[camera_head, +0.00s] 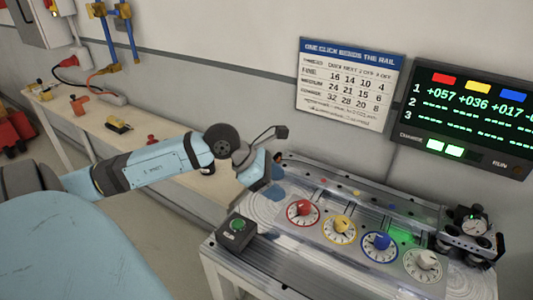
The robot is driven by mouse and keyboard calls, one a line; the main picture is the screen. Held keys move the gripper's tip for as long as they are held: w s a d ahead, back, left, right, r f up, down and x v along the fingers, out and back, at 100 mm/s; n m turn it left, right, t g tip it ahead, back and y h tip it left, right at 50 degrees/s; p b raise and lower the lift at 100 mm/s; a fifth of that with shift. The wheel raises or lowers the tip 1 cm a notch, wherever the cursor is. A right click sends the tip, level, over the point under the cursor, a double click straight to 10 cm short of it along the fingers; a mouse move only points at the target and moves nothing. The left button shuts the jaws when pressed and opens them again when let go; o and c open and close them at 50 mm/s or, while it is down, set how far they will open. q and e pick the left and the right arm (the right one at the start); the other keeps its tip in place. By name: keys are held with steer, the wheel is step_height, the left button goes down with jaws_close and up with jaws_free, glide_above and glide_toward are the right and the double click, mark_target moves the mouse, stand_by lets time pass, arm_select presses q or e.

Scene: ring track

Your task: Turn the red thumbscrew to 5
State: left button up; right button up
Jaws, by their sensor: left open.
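The red thumbscrew (302,209) stands on a round white dial with a red rim, leftmost in a row on the clear-topped bench unit. Its pointer setting is too small to read. My left arm reaches in from the left, and my left gripper (273,167) is above and left of the red thumbscrew, apart from it. The gripper is open; its fingers are small and partly hidden by the wrist. No thing shows between them. My right gripper is out of view.
Yellow (341,226), blue (380,241) and white (425,259) knobs continue the row rightward. A green button box (237,230) stands at the front left. A small gauge carriage (470,228) sits at right. A wall screen (470,115) and a printed sign (350,83) hang behind.

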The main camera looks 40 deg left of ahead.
arm_select(q)
steer(key=shift+v, duration=1.75)
steer(key=shift+s, duration=0.1)
